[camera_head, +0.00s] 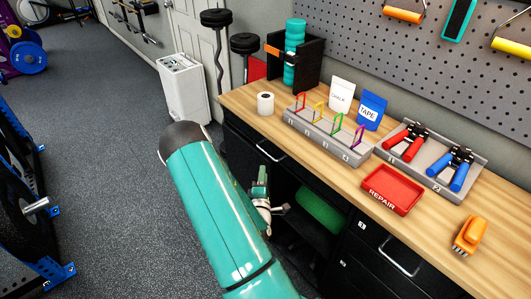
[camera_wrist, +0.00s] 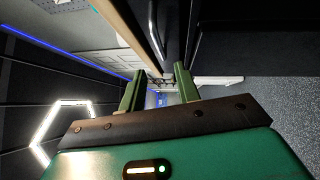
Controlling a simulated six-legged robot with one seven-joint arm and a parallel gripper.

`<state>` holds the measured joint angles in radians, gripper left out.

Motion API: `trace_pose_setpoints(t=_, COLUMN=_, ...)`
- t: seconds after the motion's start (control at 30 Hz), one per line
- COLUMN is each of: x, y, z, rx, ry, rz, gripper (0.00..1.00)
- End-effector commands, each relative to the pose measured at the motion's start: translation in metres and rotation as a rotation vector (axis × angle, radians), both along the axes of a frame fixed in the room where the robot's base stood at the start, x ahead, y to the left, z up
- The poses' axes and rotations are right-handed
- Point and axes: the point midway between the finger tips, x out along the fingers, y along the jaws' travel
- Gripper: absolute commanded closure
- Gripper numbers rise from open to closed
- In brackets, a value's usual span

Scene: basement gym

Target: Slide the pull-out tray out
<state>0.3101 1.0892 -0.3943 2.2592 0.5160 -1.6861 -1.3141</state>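The black cabinet under the wooden bench has a front with a long silver handle (camera_head: 270,152) at its upper left. I cannot tell whether this front belongs to the pull-out tray.
The bench top (camera_head: 240,97) carries a grey rack (camera_head: 330,137), a red repair tray (camera_head: 392,190), pliers in a grey holder (camera_head: 433,172) and an orange tool (camera_head: 470,236). A green roll (camera_head: 320,211) lies in the open bay. Drawers (camera_head: 385,262) stand right.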

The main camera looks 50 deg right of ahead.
Motion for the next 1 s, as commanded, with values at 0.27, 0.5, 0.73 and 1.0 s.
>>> trace_pose_setpoints(t=0.27, x=0.03, y=-0.047, z=0.008, rx=0.0, ry=-0.004, rz=-0.001, gripper=0.68)
trace_pose_setpoints(t=0.5, x=0.052, y=-0.081, z=0.013, rx=0.001, ry=-0.003, rz=0.0, gripper=0.68)
trace_pose_setpoints(t=0.73, x=0.06, y=-0.093, z=0.015, rx=0.003, ry=-0.001, rz=0.0, gripper=0.68)
trace_pose_setpoints(t=1.0, x=0.06, y=-0.093, z=0.015, rx=0.003, ry=-0.001, rz=0.0, gripper=0.77)
